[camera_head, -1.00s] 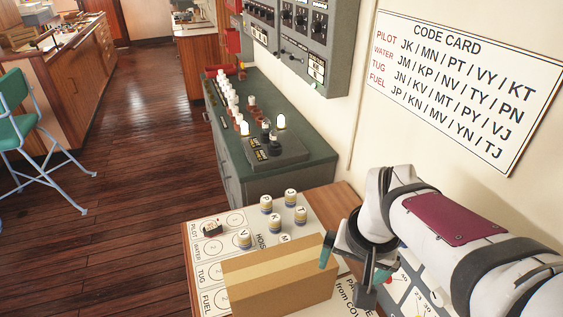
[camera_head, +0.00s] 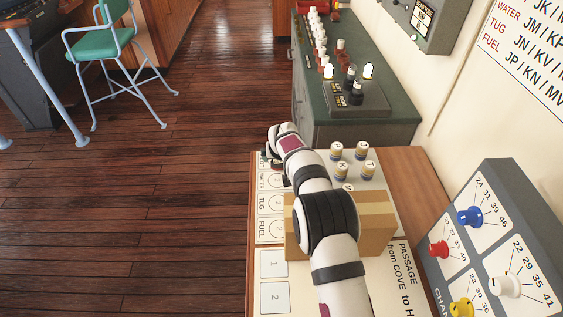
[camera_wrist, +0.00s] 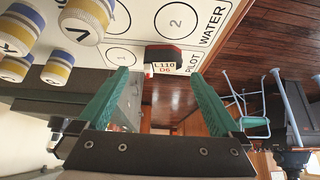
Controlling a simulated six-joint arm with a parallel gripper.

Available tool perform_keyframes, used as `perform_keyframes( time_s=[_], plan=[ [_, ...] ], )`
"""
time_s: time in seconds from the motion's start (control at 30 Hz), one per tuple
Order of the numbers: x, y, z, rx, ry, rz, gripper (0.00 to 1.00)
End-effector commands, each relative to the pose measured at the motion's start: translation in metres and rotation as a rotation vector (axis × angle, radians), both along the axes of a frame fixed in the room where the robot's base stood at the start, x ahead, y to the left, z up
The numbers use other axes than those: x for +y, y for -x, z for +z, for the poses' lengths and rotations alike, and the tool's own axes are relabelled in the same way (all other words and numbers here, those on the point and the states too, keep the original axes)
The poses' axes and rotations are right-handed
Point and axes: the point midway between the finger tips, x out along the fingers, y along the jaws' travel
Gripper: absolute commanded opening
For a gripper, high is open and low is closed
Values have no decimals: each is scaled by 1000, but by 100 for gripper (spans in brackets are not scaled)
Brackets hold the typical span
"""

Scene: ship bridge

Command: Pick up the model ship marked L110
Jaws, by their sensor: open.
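The model ship marked L110 (camera_wrist: 164,57) is small and dark with a reddish top edge, a white label and a small white part at one side. In the wrist view it sits on the white board (camera_wrist: 208,8) beside the word PILOT. My gripper (camera_wrist: 159,74) has green fingers spread apart with nothing between them. The ship lies just beyond the fingertips, roughly between them in the picture. In the head view my gripper (camera_head: 273,161) is at the far left corner of the board, and I cannot make out the ship there.
Several striped lettered cylinders (camera_head: 341,171) stand on the board; in the wrist view they are left of the ship, one lettered V (camera_wrist: 84,20). A cardboard box (camera_head: 377,222) stands under my arm. A knob panel (camera_head: 490,235) is at right. Floor lies beyond the table's left edge.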

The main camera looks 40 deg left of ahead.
Motion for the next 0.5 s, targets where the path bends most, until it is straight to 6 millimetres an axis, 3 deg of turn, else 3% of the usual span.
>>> perform_keyframes(
  time_s=[0.2, 0.5],
  plan=[
    [18, -11, -26, 2, 1, -1, 100],
    [22, -16, -35, 1, 1, 0, 100]
  ],
)
